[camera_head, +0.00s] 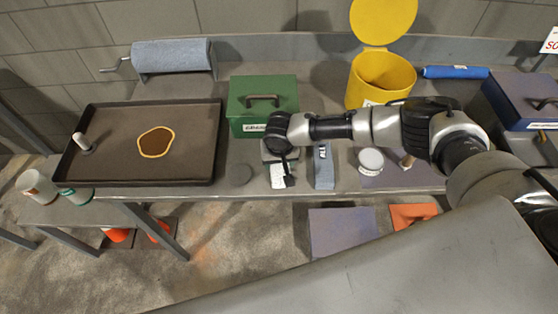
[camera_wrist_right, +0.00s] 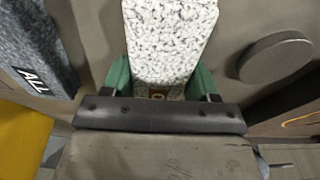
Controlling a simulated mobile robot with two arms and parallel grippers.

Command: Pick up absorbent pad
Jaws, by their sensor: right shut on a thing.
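A white speckled absorbent pad (camera_head: 278,177) is at the front of the worktop, below the green box. It also shows in the right wrist view (camera_wrist_right: 170,38), with an orange mark low on its face partly hidden. My right gripper (camera_head: 281,160) is shut on this pad; in the wrist view its green finger pads (camera_wrist_right: 161,82) sit on either side of it. My left gripper is not in view.
A dark tray (camera_head: 105,172) with a brown puddle lies left. The green box (camera_head: 262,91) and open yellow bin (camera_head: 378,82) stand behind my right arm. A blue roll (camera_head: 455,72) lies at the back right. A dark disc (camera_head: 238,174) lies left of the pad.

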